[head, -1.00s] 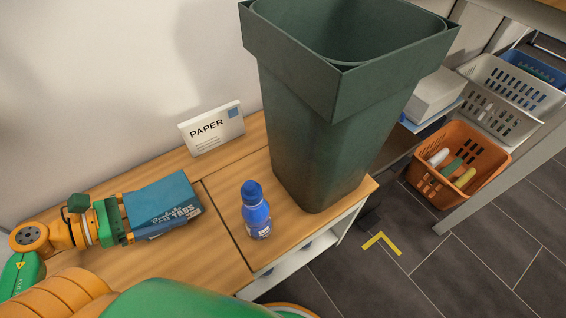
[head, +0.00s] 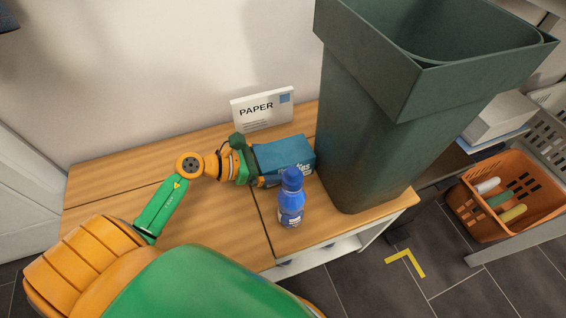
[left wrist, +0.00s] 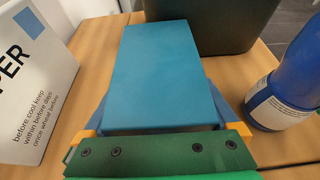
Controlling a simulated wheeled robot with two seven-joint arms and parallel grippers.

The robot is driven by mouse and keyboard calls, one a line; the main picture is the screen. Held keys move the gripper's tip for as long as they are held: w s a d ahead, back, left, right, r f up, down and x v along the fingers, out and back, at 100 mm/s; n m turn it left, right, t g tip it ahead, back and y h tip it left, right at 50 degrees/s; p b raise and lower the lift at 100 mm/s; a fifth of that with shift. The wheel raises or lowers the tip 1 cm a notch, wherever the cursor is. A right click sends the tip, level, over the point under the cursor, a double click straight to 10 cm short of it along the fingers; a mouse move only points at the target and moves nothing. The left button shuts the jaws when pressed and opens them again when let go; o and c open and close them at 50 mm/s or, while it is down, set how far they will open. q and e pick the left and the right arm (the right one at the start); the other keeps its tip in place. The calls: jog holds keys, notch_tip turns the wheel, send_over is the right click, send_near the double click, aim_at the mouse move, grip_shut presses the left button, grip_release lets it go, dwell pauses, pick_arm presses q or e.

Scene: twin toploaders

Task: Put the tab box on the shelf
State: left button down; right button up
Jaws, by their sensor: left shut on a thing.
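My left gripper (head: 258,165) is shut on the tab box, over the wooden cabinet top. In the left wrist view the tab box (left wrist: 160,80) fills the space ahead of the jaws (left wrist: 158,122), with a finger on each side. I cannot tell whether the box touches the wood. No shelf can be told for sure, though an open white compartment (head: 320,255) shows under the top. My right gripper is not in view.
A blue bottle (head: 291,200) stands upright close in front of the box. A white PAPER sign (head: 262,108) stands behind it by the wall. A big green bin (head: 375,130) stands to the right on the cabinet top (head: 110,200). An orange basket (head: 510,195) is farther right.

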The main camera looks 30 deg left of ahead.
pick_arm(q)
grip_release()
